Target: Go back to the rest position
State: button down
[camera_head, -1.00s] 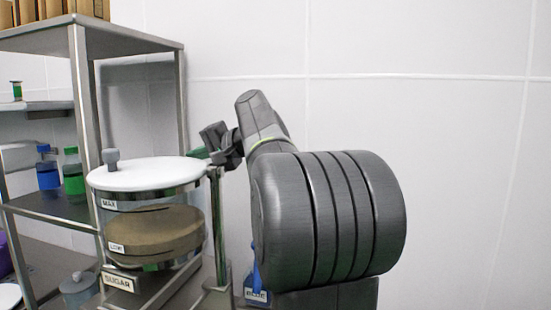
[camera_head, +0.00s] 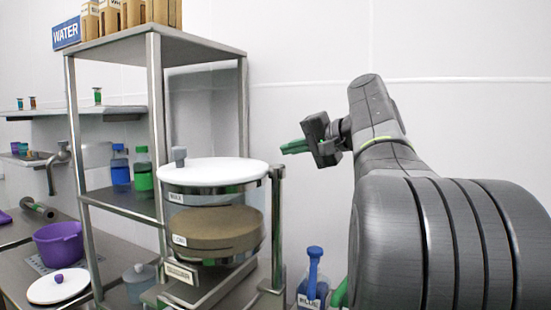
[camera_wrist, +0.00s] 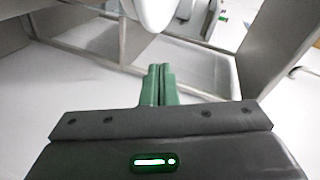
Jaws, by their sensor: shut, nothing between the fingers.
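My gripper (camera_head: 296,147) is at the end of my raised arm, in front of the white wall in the head view. Its green fingers point left, above and to the right of the sugar container's white lid. In the wrist view the green fingers (camera_wrist: 158,84) are pressed together with nothing between them. A rounded white shape shows beyond the fingertips there; I cannot tell what it is.
The sugar container (camera_head: 212,220) stands beside a metal shelf rack (camera_head: 155,130) with a blue bottle (camera_head: 120,168) and a green bottle (camera_head: 143,173). A purple pot (camera_head: 62,243) is at lower left. A blue-handled item (camera_head: 314,275) stands below my gripper. Bare wall lies behind my arm.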

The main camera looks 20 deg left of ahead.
jog(key=shift+v, duration=1.7)
jog(key=shift+a, duration=0.1)
jog(key=p+x, duration=0.2)
jog(key=x, duration=1.1)
jog(key=shift+a, duration=0.25)
jog(key=shift+f, duration=0.15)
